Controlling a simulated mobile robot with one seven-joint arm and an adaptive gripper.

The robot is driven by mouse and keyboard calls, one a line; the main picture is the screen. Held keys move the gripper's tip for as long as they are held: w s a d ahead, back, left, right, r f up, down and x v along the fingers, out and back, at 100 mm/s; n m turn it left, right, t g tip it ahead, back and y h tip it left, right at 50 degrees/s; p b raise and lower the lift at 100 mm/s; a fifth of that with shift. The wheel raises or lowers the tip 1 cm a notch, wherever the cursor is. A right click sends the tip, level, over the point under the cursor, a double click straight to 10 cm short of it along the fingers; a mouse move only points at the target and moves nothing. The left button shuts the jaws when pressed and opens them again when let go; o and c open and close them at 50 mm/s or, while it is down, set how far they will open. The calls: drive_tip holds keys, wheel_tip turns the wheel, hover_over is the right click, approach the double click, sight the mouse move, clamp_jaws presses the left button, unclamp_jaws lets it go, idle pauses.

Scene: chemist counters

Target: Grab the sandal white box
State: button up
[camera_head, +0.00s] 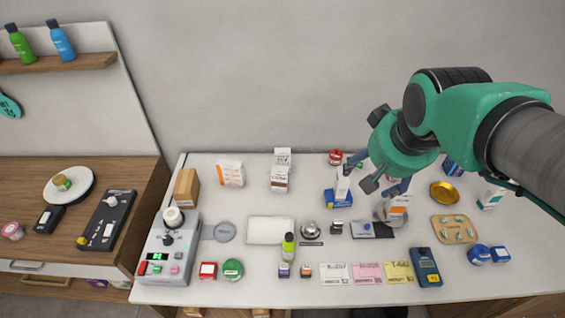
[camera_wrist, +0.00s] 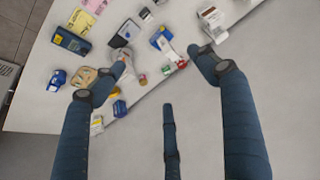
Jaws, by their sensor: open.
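I cannot tell for certain which box is the sandal white one. A white box (camera_head: 342,185) stands upright by a blue item left of my gripper. White boxes stand stacked or close together (camera_head: 280,178) at the back middle, and a white box with orange marks (camera_head: 231,173) is left of them.
The white counter (camera_head: 335,297) is crowded. A brown box (camera_head: 186,187) and a grey machine (camera_head: 168,250) stand left; a white tray (camera_head: 270,230), green bottle (camera_head: 288,247) and metal bell (camera_head: 310,229) are mid-counter. A gold dish (camera_head: 444,192) lies right. The wall stands behind.

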drive_tip(key=w+a+f, duration=0.2)
drive_tip(key=w+a, duration=0.1)
drive_tip(key=w, duration=0.9)
drive_tip(key=g, duration=0.1)
approach(282, 154)
drive_tip(key=f, duration=0.2)
drive_tip(key=shift+w+d+r+p, duration=0.1)
drive_tip(key=shift+w+r+p, duration=0.1)
drive_tip(key=shift+p, duration=0.2)
drive_tip(key=shift+b+x, duration=0.45)
drive_tip(key=shift+x, duration=3.85)
drive_tip(key=shift+w+f, duration=0.1)
drive_tip(key=shift+b+x, duration=0.4)
drive_tip(key=shift+x, duration=2.05)
